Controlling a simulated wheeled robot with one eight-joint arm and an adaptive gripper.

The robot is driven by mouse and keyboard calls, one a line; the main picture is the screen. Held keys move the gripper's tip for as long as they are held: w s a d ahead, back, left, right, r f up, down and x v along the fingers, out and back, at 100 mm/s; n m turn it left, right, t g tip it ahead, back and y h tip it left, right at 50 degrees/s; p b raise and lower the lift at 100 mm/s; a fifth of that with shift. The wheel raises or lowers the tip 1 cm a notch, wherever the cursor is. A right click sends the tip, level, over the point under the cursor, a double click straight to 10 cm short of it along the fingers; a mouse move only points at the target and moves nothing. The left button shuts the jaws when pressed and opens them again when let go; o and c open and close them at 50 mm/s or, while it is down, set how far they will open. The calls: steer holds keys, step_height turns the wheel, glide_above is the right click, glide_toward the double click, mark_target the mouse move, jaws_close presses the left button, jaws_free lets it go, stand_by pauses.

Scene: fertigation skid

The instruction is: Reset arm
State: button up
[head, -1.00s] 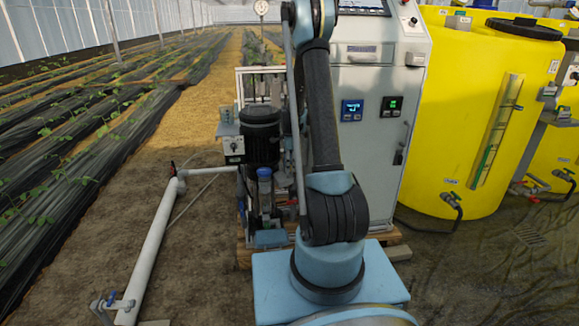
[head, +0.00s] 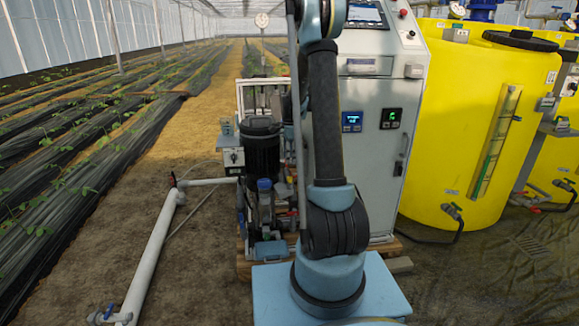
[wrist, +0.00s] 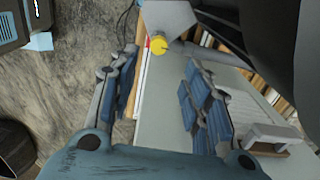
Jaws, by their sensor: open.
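My arm (head: 326,130) stands upright in the middle of the head view, on a light blue base, and runs up out of the top of the picture. My gripper is out of sight in the head view. In the wrist view my gripper (wrist: 157,82) has its two fingers with blue pads spread well apart. I see nothing held between them. A pale panel (wrist: 165,100) lies beyond the fingers, and a yellow knob (wrist: 158,45) on a grey part shows above the gap. I cannot tell how far off these are.
A grey control cabinet (head: 374,95) stands right behind my arm, with a dark pump motor (head: 261,145) to its left. A yellow tank (head: 465,120) stands at right. A white pipe (head: 152,255) lies on the soil at left. Crop rows with dark film extend behind.

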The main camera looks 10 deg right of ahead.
steer(key=shift+r, duration=0.75)
steer(key=shift+s+r, duration=0.1)
steer(key=s+r+n+t, duration=0.1)
steer(key=s+r+n, duration=0.4)
steer(key=s, duration=0.7)
steer(key=s+r+n, duration=0.4)
steer(key=s+r, duration=0.2)
steer(key=s, duration=0.5)
steer(key=s+f+n, duration=0.4)
steer(key=s, duration=0.7)
steer(key=s+f+n+t, duration=0.1)
steer(key=s+f+n, duration=0.2)
steer(key=s, duration=0.7)
steer(key=shift+s+f+n, duration=0.35)
steer(key=shift+s+n, duration=0.05)
steer(key=shift+n, duration=0.8)
